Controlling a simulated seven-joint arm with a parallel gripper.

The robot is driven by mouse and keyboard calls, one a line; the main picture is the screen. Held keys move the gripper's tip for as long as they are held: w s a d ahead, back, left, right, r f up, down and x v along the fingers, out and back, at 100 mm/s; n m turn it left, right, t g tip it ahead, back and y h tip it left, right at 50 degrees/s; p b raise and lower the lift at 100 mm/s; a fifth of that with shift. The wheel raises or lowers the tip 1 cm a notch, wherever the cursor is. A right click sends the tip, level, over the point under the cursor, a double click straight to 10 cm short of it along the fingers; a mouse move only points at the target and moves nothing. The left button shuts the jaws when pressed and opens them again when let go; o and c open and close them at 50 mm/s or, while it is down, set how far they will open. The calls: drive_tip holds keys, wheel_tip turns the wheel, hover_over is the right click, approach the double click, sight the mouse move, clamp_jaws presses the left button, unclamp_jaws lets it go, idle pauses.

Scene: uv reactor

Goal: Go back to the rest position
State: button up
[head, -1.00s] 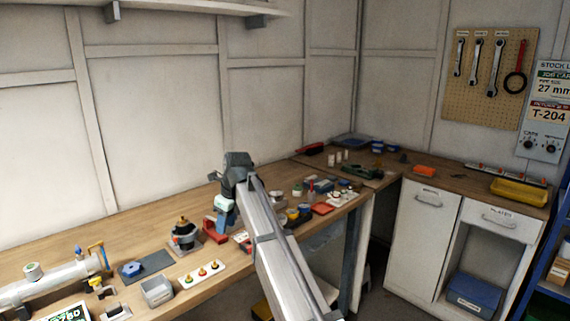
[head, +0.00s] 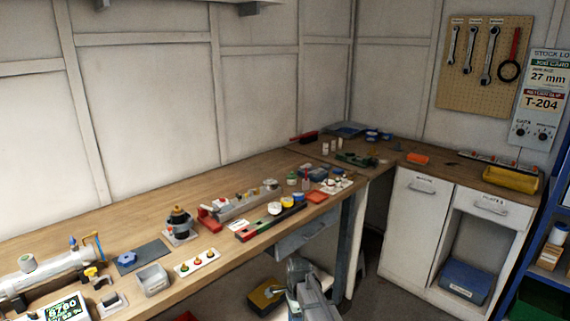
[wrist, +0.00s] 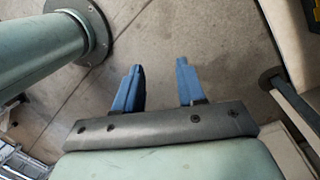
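My gripper (wrist: 157,88) shows in the wrist view with its two blue fingers apart and nothing between them. It points down over bare grey floor. In the head view only my arm shows, low in front of the workbench (head: 130,208), below the bench top; the fingers are hidden there.
A yellow box (head: 266,294) sits on the floor under the bench. A white cabinet (head: 415,230) stands at right.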

drive_tip(key=s+d+f+n+g, duration=0.1)
drive_tip(key=s+d+f+n, duration=0.3)
drive_tip(key=s+f, duration=0.4)
drive_tip(key=s+d+f+n+g, duration=0.1)
drive_tip(key=s+d+f+n, duration=0.25)
drive_tip(key=s+f, duration=0.55)
drive_tip(key=s+d+f+n+g, duration=0.1)
drive_tip(key=s+d+f+n, duration=0.3)
drive_tip(key=s, duration=0.7)
drive_tip(key=s+d+f+n+g, duration=0.1)
drive_tip(key=s+f+n, duration=0.1)
drive_tip(key=s, duration=0.5)
drive_tip(key=s+d+f+n, duration=0.1)
drive_tip(key=s+f+n, duration=0.1)
drive_tip(key=s, duration=0.5)
drive_tip(key=shift+d+f+g+h, duration=0.25)
drive_tip(key=shift+d+g+h, duration=0.05)
drive_tip(key=shift+g, duration=0.1)
